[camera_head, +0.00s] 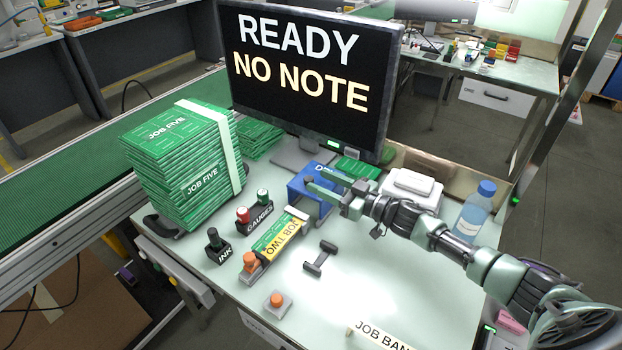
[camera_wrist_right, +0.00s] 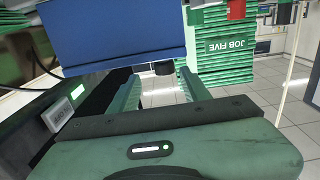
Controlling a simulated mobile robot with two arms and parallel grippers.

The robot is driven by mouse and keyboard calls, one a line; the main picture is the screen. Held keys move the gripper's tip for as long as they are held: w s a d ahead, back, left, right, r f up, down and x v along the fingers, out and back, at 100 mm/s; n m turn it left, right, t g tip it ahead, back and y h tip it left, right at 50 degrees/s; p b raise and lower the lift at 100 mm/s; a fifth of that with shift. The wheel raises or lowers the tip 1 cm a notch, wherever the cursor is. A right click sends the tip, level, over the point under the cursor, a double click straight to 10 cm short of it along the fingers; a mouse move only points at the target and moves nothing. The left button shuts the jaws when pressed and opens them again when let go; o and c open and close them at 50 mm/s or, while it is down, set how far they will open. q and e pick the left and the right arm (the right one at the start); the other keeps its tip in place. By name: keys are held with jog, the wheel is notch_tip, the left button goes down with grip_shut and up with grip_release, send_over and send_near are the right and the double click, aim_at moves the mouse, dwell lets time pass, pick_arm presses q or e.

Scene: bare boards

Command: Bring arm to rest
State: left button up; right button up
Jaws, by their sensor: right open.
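My right arm (camera_head: 405,218) reaches in from the right over the pale bench. Its gripper (camera_head: 315,178) is open, with its fingers pointing left at the blue box (camera_head: 300,196) below the monitor. In the right wrist view the two green fingers (camera_wrist_right: 160,82) stand apart, with no object held between them. The blue box (camera_wrist_right: 110,35) fills the upper left there, just beyond the fingers; I cannot tell whether they touch it. My left gripper is not in view.
The monitor (camera_head: 308,75) reads "READY NO NOTE". Green JOB FIVE stacks (camera_head: 180,160) stand left. A blue bottle (camera_head: 474,212) stands right, near my arm.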

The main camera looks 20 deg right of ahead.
jog(key=shift+s+d, duration=0.15)
jog(key=shift+s, duration=0.2)
